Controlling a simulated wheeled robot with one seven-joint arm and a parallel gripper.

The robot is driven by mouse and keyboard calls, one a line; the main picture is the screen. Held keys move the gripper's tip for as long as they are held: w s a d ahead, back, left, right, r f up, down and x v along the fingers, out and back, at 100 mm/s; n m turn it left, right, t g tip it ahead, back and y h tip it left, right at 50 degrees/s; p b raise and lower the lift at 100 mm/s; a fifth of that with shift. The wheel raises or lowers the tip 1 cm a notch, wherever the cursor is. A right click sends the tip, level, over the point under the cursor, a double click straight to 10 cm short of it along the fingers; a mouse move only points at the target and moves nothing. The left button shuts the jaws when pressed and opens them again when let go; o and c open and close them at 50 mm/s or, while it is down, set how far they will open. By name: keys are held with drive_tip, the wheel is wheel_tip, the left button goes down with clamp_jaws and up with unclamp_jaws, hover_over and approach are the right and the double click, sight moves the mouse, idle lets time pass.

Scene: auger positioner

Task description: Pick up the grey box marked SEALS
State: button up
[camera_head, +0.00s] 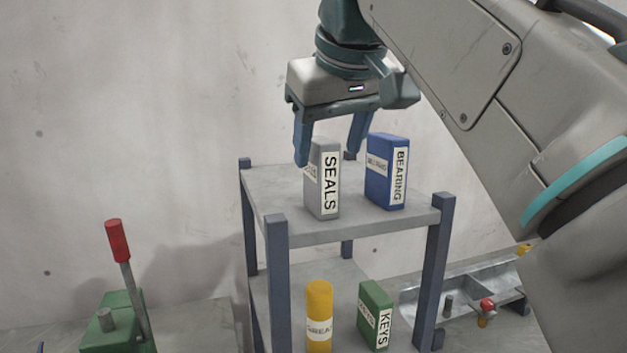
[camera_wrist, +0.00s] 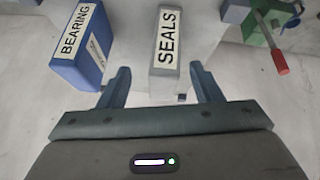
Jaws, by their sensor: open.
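The grey box marked SEALS (camera_head: 323,180) stands upright on the top shelf of a small rack, left of a blue box. My gripper (camera_head: 329,163) is open above and around the top of the grey box in the head view, one finger to its left and one to its right. In the wrist view the SEALS box (camera_wrist: 166,58) lies ahead, between the lines of the two open fingers of my gripper (camera_wrist: 161,80). The fingers do not visibly touch it. How deep they reach beside the box is hard to tell.
The blue BEARING box (camera_head: 387,172) stands close by on the same shelf (camera_head: 270,190). Posts rise at the shelf corners. A yellow GREASE cylinder (camera_head: 319,305) and green KEYS box (camera_head: 376,312) stand below. A green device with a red-handled lever (camera_head: 117,240) is at left.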

drive_tip(key=shift+a+x, duration=0.1)
drive_tip(key=shift+x, duration=1.15)
drive_tip(key=shift+a+x, duration=0.15)
drive_tip(key=shift+x, duration=1.1)
clamp_jaws()
